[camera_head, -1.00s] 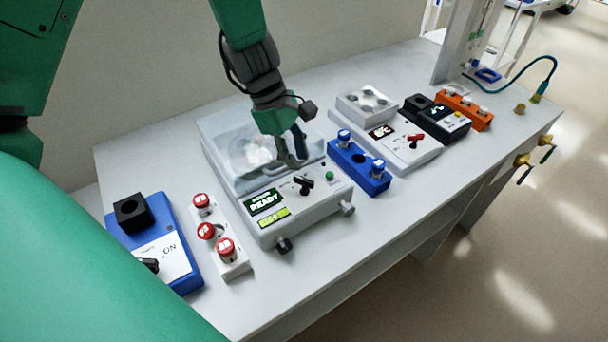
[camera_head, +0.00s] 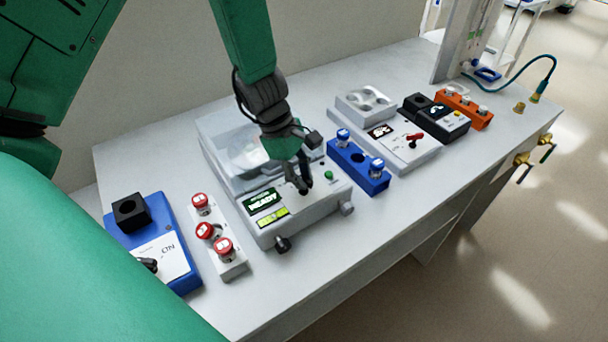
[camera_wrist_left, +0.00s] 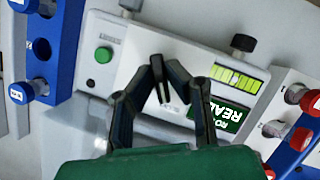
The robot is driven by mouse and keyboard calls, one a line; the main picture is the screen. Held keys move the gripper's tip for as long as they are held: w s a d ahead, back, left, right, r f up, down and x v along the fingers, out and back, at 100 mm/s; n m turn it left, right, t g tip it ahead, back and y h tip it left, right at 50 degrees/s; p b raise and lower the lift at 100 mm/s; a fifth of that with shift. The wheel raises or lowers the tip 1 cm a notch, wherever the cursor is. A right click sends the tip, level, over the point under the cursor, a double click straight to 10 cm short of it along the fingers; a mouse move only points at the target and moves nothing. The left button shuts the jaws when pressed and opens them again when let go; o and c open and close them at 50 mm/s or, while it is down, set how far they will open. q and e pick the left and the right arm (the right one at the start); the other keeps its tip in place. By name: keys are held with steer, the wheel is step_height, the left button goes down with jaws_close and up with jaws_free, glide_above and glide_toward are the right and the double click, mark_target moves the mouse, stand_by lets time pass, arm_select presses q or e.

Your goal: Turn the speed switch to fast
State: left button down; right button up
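The grey-white device (camera_head: 278,235) with a lit READY display (camera_head: 263,201) stands mid-bench. Its black rotary switch showed on the top panel earlier; my left gripper (camera_head: 304,188) now covers most of it, with the fingertips down at its spot. In the left wrist view, the fingertips (camera_wrist_left: 165,70) lean together with a narrow gap, over the white panel (camera_wrist_left: 140,62). Whether they grip the switch is unclear. Its setting and any speed labels are too small to read. A green button (camera_head: 329,175) sits right of the switch. My right gripper is not in view.
A white block with red-capped vials (camera_head: 222,246) and a blue ON box (camera_head: 180,275) stand left. A blue vial rack (camera_head: 362,174) stands close right. Farther right are a red-switch device (camera_head: 413,151), a black box (camera_head: 445,122) and an orange rack (camera_head: 475,109). The front bench strip is clear.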

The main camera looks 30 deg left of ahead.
arm_select(q)
steer(key=shift+w+a+r, duration=0.1)
steer(key=shift+m+p, duration=0.4)
steer(key=shift+p, duration=0.05)
steer(key=shift+w+r+m+g+p, duration=0.15)
steer(key=shift+m+g+p, duration=0.35)
steer(key=shift+m+p, duration=0.8)
steer(key=shift+m, duration=0.2)
steer(key=shift+m+g, duration=0.5)
steer(key=shift+m, duration=0.4)
steer(key=shift+w+m, duration=0.1)
steer(key=shift+m, duration=0.2)
steer(key=c, duration=1.9)
jaws_free()
